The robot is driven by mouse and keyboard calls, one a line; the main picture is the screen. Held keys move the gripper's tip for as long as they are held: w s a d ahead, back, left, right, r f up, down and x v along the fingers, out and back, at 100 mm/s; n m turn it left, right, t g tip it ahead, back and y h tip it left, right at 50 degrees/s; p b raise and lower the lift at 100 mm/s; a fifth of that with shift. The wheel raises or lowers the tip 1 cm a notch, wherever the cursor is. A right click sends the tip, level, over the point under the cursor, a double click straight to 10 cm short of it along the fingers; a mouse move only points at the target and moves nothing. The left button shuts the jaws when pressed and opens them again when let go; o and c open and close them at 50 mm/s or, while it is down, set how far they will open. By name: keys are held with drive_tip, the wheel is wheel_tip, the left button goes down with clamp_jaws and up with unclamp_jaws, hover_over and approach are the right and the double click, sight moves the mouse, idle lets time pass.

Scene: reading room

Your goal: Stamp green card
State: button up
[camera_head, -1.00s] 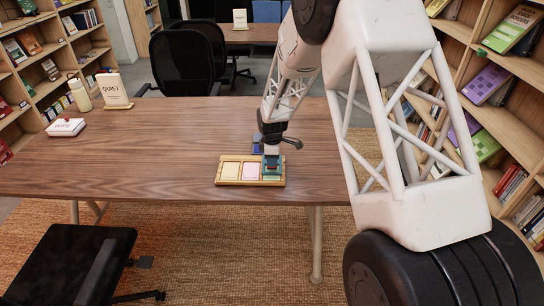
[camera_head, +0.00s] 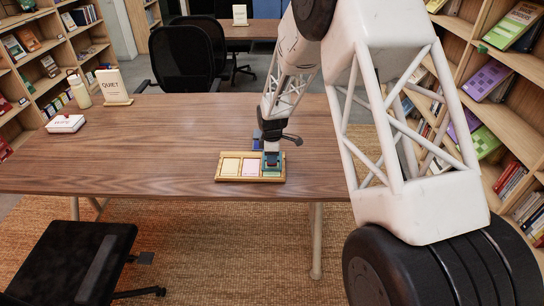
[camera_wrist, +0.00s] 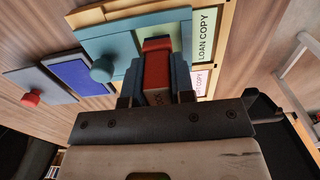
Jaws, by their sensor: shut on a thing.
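A wooden tray (camera_head: 216,179) lies on the table with a cream card (camera_head: 230,167) at left and a pink card (camera_head: 250,169) in the middle. The green card (camera_wrist: 205,34), marked "LOAN COPY", shows partly in the wrist view; the rest is covered. My gripper (camera_wrist: 157,88) is shut on a stamp with a red handle (camera_wrist: 157,65), above the tray's right end. A flat teal piece (camera_wrist: 112,42) with a round knob lies beyond and beside the stamp. The stamp's underside is hidden, so I cannot tell whether it touches the card.
A blue ink pad (camera_wrist: 82,74) lies beside the tray, next to a grey piece with a red knob (camera_wrist: 31,99). A white box (camera_head: 65,124), a bottle (camera_head: 79,92) and a "QUIET" sign (camera_head: 112,86) stand at the table's far left. The table's middle is clear.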

drive_tip(key=shift+f, duration=0.5)
idle(1.1)
drive_tip(key=shift+r, duration=0.15)
drive_tip(key=shift+r, duration=3.35)
